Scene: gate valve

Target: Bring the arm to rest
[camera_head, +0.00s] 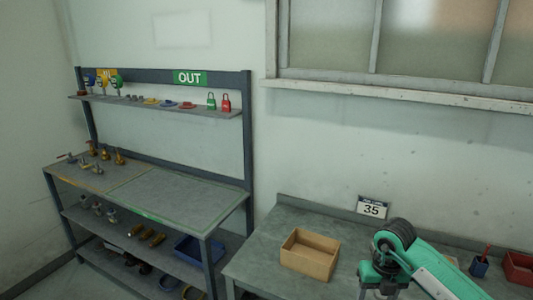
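My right arm comes in from the lower right, green and white with a dark joint, over the grey table (255,266). My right gripper (377,293) is at the bottom edge, partly cut off, just right of the wooden box (309,254). I cannot tell whether it is open or shut, and nothing is seen in it. My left gripper is not in view. Several brass valves (119,157) stand on the left part of the workbench (175,194), far from my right arm.
A sign reading 35 (372,208), a small blue cup (479,267) and a red bin (518,268) are on the table. The shelf (160,105) holds green and red padlocks (226,103). The workbench's right half is clear. A blue crate (192,251) sits below.

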